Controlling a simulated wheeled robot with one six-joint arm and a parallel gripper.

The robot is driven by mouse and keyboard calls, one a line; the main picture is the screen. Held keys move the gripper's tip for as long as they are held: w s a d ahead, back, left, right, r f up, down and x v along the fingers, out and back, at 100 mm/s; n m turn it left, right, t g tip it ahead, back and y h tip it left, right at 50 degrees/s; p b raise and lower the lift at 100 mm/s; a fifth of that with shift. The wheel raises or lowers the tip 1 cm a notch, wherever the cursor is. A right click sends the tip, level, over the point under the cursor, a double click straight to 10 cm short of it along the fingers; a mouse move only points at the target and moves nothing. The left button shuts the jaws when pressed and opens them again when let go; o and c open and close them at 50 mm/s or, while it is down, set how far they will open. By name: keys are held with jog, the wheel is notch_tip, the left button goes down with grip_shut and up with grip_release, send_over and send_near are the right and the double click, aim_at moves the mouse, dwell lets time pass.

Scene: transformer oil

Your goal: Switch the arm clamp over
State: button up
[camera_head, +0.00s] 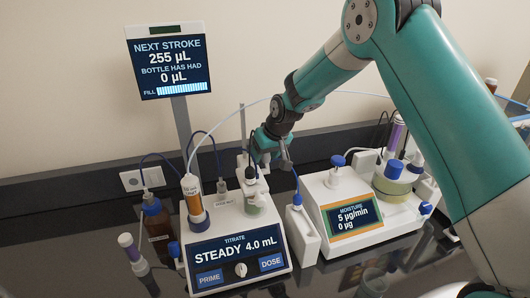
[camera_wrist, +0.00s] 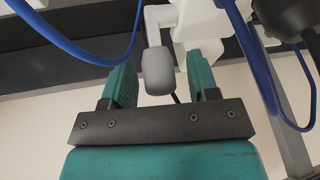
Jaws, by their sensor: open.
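My gripper (camera_head: 268,143) reaches in behind the titrator, beside a white upright part. In the wrist view its two teal fingers (camera_wrist: 164,82) are apart. A grey rounded handle (camera_wrist: 158,72), which looks like the arm clamp's lever, sits between them on a thin white stem. There is a visible gap to each finger, and no grip shows. The stem joins a white block (camera_wrist: 200,22), which I take to be the clamp body. In the head view a grey piece (camera_head: 286,157) shows by the gripper; the clamp is otherwise mostly hidden there.
The titrator (camera_head: 237,255) reads STEADY 4.0 mL and carries a vessel (camera_head: 254,197). The moisture unit (camera_head: 350,212) stands to its right. Blue tubes (camera_wrist: 90,50) run close around the gripper. A brown bottle (camera_head: 157,222) and a display (camera_head: 169,62) are at left.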

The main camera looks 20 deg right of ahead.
aim_at(267, 162)
jog(key=c, duration=0.9)
jog(key=shift+s+f+b, duration=0.1)
jog(key=shift+b, duration=0.5)
jog(key=t+b, duration=0.1)
jog(key=b, duration=0.3)
jog(key=shift+s+f+t, duration=0.2)
jog(key=shift+s+t, duration=0.1)
jog(key=shift+t, duration=0.1)
jog(key=s+t+b, duration=0.1)
jog(key=t+b, duration=0.1)
jog(key=b, duration=0.5)
jog(key=s+t+b, duration=0.1)
jog(key=t+b, duration=0.1)
jog(key=b, duration=0.5)
jog(key=shift+s+f+n, duration=0.1)
jog(key=shift+n, duration=0.3)
jog(key=t+b, duration=0.1)
jog(key=b, duration=0.3)
jog(key=s+t+b, duration=0.1)
jog(key=t+b, duration=0.1)
jog(key=b, duration=0.3)
jog(key=shift+s+t+y+b, duration=0.2)
jog(key=shift+t+y+b, duration=0.1)
jog(key=b, duration=0.2)
jog(key=t+b, duration=0.1)
jog(key=b, duration=0.1)
jog(key=shift+s+r+n, duration=0.25)
jog(key=shift+s+n, duration=0.05)
jog(key=shift+r+t, duration=0.1)
jog(key=shift+t, duration=0.2)
